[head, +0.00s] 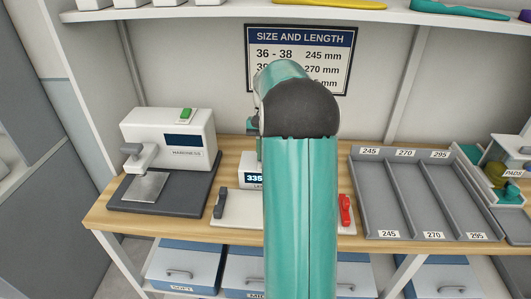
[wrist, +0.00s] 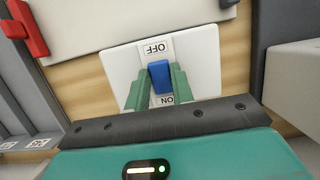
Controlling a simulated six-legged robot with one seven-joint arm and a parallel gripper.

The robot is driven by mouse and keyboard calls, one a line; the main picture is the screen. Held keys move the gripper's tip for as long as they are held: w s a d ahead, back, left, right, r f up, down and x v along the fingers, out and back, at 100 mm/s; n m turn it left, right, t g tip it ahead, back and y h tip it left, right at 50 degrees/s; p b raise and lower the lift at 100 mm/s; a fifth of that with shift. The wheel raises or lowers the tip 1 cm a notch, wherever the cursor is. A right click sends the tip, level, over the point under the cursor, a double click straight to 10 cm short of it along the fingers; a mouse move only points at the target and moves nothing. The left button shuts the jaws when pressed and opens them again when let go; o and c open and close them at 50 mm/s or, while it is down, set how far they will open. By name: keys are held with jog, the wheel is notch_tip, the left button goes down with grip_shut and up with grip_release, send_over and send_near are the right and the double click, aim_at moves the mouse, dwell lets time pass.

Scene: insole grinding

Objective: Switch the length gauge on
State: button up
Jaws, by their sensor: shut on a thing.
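The length gauge (head: 240,209) stands mid-bench in the head view, partly hidden behind my arm. Its lit display reads 335 (head: 254,178). It has a dark grey jaw (head: 219,204) at left and a red jaw (head: 346,209) at right. In the wrist view a white switch plate (wrist: 205,55) has an OFF label at the far side and an ON label near my fingers, both upside down. My gripper (wrist: 159,86) is shut on the blue switch lever (wrist: 159,73), between its green fingers. I cannot tell which way the lever is set.
A hardness tester (head: 172,135) stands on the bench at left. A grey sorting tray (head: 418,195) labelled 245, 270 and 295 lies at right. A size chart (head: 335,38) hangs behind. Labelled drawers (head: 185,268) are under the bench.

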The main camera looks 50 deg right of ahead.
jog(key=shift+r, duration=0.1)
jog(key=o, duration=1)
jog(key=v, duration=1.3)
jog(key=shift+w+r, duration=0.2)
jog(key=shift+r, duration=0.1)
